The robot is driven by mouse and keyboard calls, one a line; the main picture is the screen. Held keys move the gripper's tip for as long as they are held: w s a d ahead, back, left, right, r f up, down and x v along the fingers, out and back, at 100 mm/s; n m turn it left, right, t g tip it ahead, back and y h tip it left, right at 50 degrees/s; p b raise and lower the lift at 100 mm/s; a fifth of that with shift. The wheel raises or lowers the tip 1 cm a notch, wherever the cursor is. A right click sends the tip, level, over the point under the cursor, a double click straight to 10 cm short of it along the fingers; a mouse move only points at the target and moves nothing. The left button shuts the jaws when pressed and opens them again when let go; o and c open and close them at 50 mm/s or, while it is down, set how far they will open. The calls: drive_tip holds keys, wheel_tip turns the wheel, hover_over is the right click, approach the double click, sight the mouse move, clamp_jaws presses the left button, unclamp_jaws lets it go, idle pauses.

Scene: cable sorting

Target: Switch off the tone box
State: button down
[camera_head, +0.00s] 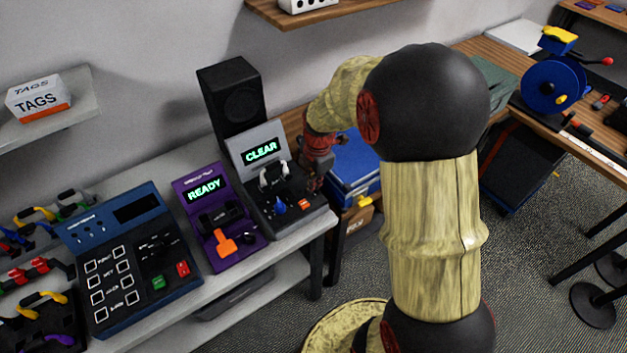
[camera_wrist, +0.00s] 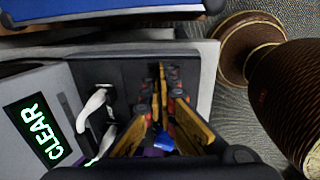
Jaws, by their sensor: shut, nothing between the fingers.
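No readable label tells which unit is the tone box. A grey and black unit (camera_head: 258,136) has a lit green display (camera_head: 260,151) reading CLEAR. Its panel carries a white two-armed handle (camera_head: 272,172), a blue knob (camera_head: 279,206) and a small orange-red switch (camera_head: 305,203). My gripper (camera_head: 316,184) is shut and empty over the right side of this panel; contact cannot be told. In the wrist view my gripper (camera_wrist: 163,105) is over the black panel, with the white handle (camera_wrist: 92,106) to its left and the blue knob (camera_wrist: 163,141) partly hidden between the fingers.
A purple unit (camera_head: 188,184) reading READY, with an orange lever (camera_head: 223,243), stands to the left. A blue keypad unit (camera_head: 83,237) stands beyond it. A black speaker (camera_head: 235,92) is behind. A blue case (camera_head: 355,165) sits right of the bench.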

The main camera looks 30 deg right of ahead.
idle(0.3)
drive_tip(key=shift+w+f, duration=0.15)
drive_tip(key=shift+f, duration=0.2)
drive_tip(key=shift+s, duration=0.85)
drive_tip(key=shift+r, duration=0.1)
